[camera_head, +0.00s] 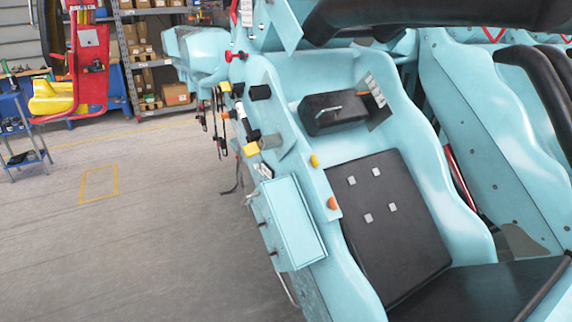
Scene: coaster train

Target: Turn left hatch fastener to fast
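The light blue coaster car (440,90) fills the right of the head view. A light blue box-like panel with a flat lid (292,220) sits on the car's near left side and looks like a hatch; its lid appears closed. Small dark fittings (264,224) show along its left edge. They may be fasteners, but they are too small to tell their position. An orange knob (332,203) and a yellow part (314,160) sit on the strip right of the panel. Neither of my grippers is in view.
A black seat pad (388,225) and a black box (333,112) lie right of the panel. Black padded bars (540,100) cross the right. Straps and cables (218,120) hang on the car's left side. The grey floor (150,230) at left is clear.

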